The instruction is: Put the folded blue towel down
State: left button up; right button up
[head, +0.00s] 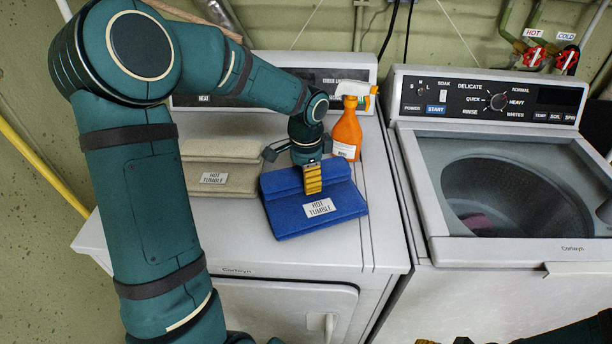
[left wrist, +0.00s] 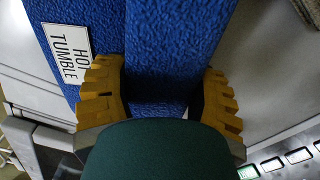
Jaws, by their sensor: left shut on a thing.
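The folded blue towel (head: 339,207), with a white "HOT TUMBLE" label, is at the front right of the white dryer top (head: 300,250). It looks level, on or just above the surface; I cannot tell if it touches all along. My left gripper (head: 312,180) is shut on its raised fold from above. In the left wrist view, the blue towel (left wrist: 160,45) runs between the yellow fingers of the left gripper (left wrist: 160,95). A little of my right gripper (head: 440,341) shows at the bottom edge; its fingers are mostly cut off.
A folded beige towel stack (head: 219,165) with a similar label lies left of the blue towel. An orange spray bottle (head: 347,132) stands close behind it. An open washer (head: 500,190) is on the right. The dryer's front left top is clear.

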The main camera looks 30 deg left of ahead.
pick_arm(q)
jog(key=shift+f, duration=0.1)
jog(key=o, duration=1.3)
jog(key=shift+o, duration=0.2)
notch_tip(320, 180, up, 12)
jog(key=p, duration=0.2)
jog(key=shift+p, duration=0.4)
